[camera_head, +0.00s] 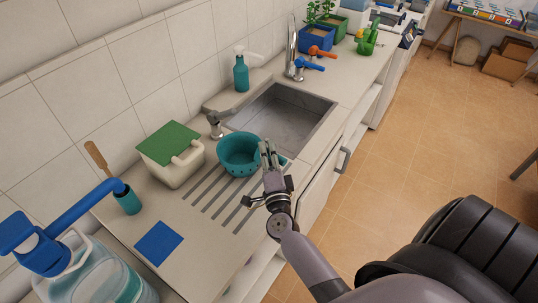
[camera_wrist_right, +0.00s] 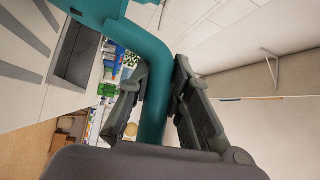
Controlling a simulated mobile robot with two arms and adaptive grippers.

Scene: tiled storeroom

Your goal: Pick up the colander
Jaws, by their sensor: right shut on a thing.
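The teal colander (camera_head: 238,155) is at the near left edge of the sink, over the grooved drainboard. I cannot tell whether it touches the counter. My right gripper (camera_head: 267,156) is at the colander's right side. In the right wrist view, the gripper's two dark fingers (camera_wrist_right: 159,108) are on either side of a curved teal part of the colander (camera_wrist_right: 154,70), shut on it. The colander's far side is outside the wrist view. My left gripper is not in view.
A cream box with a green lid (camera_head: 170,150) stands left of the colander. A blue cloth (camera_head: 158,243) lies on the counter in front. The sink (camera_head: 285,118), faucet (camera_head: 291,50) and spray bottle (camera_head: 241,72) are behind. A large blue-capped bottle (camera_head: 95,270) is at the near left.

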